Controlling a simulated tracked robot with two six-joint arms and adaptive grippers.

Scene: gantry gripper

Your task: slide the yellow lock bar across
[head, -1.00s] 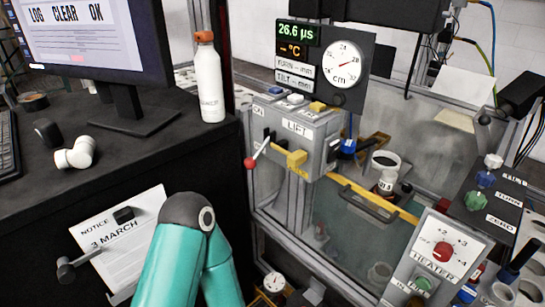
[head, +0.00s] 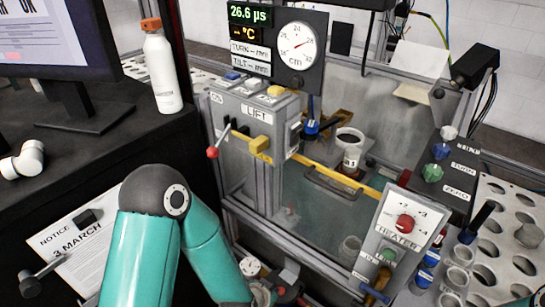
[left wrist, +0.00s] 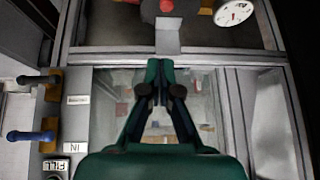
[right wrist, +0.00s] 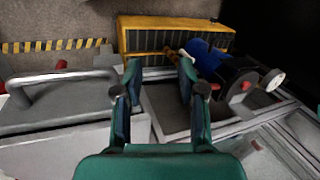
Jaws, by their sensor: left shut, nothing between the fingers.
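A yellow block-shaped knob (head: 260,144) sits on the front of the grey LIFT box (head: 266,115), with a small yellow label under it. I cannot tell which of these is the lock bar. My left gripper (left wrist: 160,68) is shut and empty in the left wrist view, above the grey framed window. My right gripper (right wrist: 160,78) is open and empty in the right wrist view, facing a yellow crate-like box (right wrist: 175,34). Neither gripper shows clearly in the head view.
A red-tipped lever (head: 212,153) sticks out left of the knob. The HEATER panel (head: 402,224) stands front right. A white bottle (head: 163,72) stands on the dark desk at left. A grey handle (right wrist: 60,85) shows in the right wrist view.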

